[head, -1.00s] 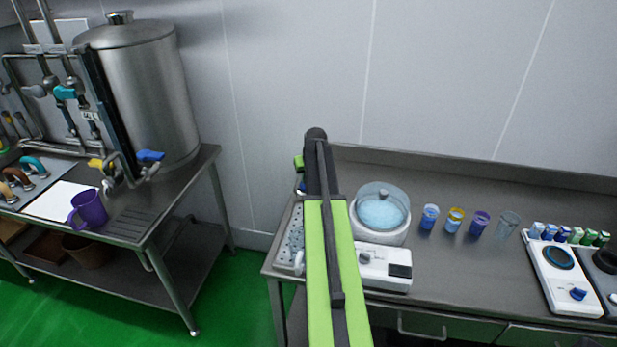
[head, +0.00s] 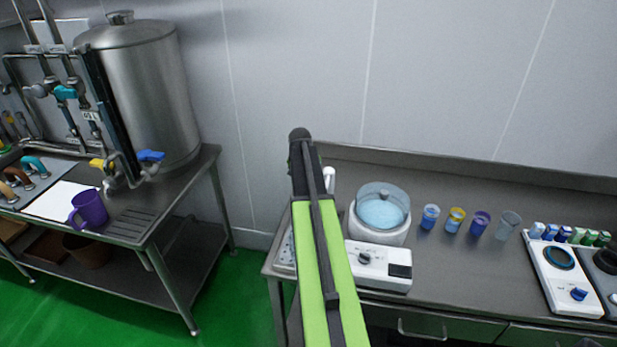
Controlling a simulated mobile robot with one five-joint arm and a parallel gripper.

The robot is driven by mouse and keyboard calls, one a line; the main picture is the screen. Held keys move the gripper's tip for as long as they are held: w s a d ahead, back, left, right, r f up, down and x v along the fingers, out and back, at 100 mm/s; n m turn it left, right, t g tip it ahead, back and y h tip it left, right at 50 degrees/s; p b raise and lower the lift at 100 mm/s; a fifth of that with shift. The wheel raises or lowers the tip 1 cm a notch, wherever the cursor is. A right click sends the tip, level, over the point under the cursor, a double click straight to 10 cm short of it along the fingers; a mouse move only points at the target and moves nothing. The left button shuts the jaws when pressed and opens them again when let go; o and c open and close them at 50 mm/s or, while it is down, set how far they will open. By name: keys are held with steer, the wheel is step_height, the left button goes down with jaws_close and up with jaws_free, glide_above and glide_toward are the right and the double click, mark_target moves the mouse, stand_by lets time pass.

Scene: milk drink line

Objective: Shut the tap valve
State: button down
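A steel tank (head: 150,90) stands on the left table. Beside its lower front are taps with a blue lever (head: 151,156) and a yellow lever (head: 97,163). Higher on the pipes are a teal valve handle (head: 66,93) and a grey one (head: 37,91). I cannot tell which is the tap valve, nor whether any is open. A purple mug (head: 90,208) stands below the taps, beside a slotted drain plate (head: 133,224). My green and black arm rises in the middle, well right of the taps. My gripper is hidden behind it.
The right counter holds a white machine with a clear-lidded blue bowl (head: 381,212), several cups (head: 480,223), small cartons (head: 563,233) and a hotplate (head: 556,262). A white upright part (head: 329,180) shows beside my arm. Green floor (head: 240,290) lies between the tables.

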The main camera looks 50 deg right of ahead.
steer(key=shift+a, duration=0.2)
steer(key=c, duration=1.5)
jaws_free()
steer(key=shift+w, duration=0.1)
steer(key=shift+o, duration=0.2)
steer(key=shift+d, duration=0.1)
steer(key=p+v, duration=1.6)
steer(key=v, duration=0.1)
steer(key=shift+r, duration=0.2)
